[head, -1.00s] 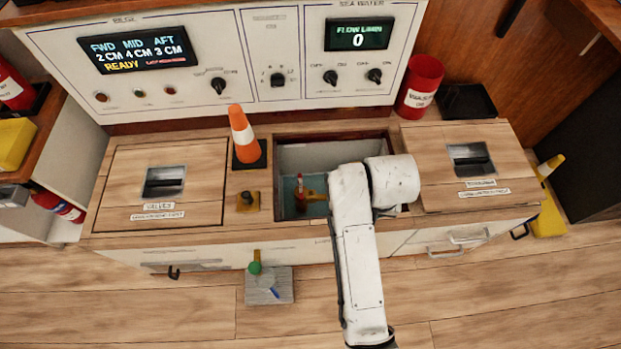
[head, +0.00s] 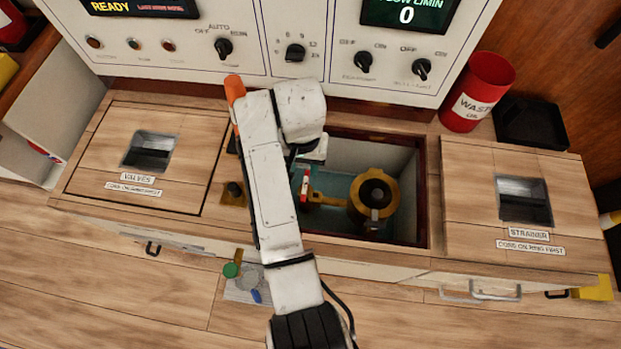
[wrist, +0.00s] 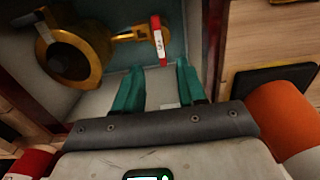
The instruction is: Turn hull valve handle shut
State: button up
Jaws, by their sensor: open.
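The hull valve handle (wrist: 158,40) is a red lever with a white label, on a brass valve (wrist: 128,34) inside the open well. In the head view the red handle (head: 305,187) shows just right of my arm, with a round brass strainer body (head: 374,196) beside it. My gripper (wrist: 156,72) has teal fingers, spread and empty. In the wrist view the handle lies just beyond the fingertips, its near end close to the right finger; I cannot tell whether they touch. In the head view my arm hides most of the gripper.
The well's dark rim (head: 422,190) and walls surround the valve closely. A closed VALVES hatch (head: 100,165) is left, a STRAINER hatch (head: 470,185) right. An orange cone (head: 234,88) stands behind my arm. A red waste can (head: 477,92) and black tray (head: 530,122) stand at back right.

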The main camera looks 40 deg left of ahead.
aim_at(305, 187)
notch_tip(305, 187, down, 10)
jog(key=b, duration=0.5)
jog(key=shift+f, duration=0.2)
jog(key=shift+c, duration=0.2)
grip_shut()
